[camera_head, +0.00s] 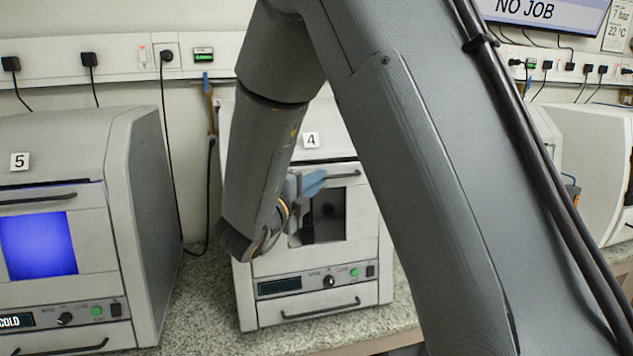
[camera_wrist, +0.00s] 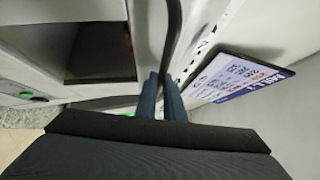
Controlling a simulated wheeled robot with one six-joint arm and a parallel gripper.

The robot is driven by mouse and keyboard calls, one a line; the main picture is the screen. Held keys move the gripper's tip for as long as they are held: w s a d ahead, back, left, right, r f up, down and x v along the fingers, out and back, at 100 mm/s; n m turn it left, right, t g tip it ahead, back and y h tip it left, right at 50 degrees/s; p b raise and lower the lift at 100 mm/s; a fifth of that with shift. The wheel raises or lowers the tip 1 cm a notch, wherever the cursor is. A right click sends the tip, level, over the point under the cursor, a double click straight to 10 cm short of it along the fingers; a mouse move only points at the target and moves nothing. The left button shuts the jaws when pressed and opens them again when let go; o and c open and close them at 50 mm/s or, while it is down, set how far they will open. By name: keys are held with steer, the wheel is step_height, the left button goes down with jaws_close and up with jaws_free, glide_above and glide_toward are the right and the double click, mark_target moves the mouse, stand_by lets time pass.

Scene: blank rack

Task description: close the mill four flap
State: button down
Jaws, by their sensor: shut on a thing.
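Mill four (camera_head: 375,240) is a grey box with a "4" label (camera_head: 311,140) and a dark window in its front. Its flap has a dark bar handle (camera_head: 343,175) above the window; the flap stands about in line with the front, but I cannot tell whether it is fully shut. My gripper (camera_head: 308,183), with blue fingers, is at the left part of this handle. In the wrist view the fingers (camera_wrist: 163,97) are closed on the handle (camera_wrist: 173,45), which runs away from them. My arm hides the mill's left side and part of its top.
Mill five (camera_head: 150,200), with a lit blue window, stands to the left. Below mill four's window are a control panel (camera_head: 310,282) and a lower handle (camera_head: 320,309). Speckled worktop (camera_head: 205,300) is bare between the mills.

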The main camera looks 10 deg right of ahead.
steer(key=w+b, duration=0.2)
steer(key=w, duration=0.1)
steer(key=shift+a+r, duration=0.1)
stand_by(0.3)
steer(key=c, duration=1.9)
jaws_free()
steer(key=shift+w, duration=0.15)
steer(key=shift+o, duration=0.2)
steer(key=b+v, duration=0.3)
steer(key=v, duration=0.4)
steer(key=shift+s+a, duration=0.25)
steer(key=shift+s, duration=0.15)
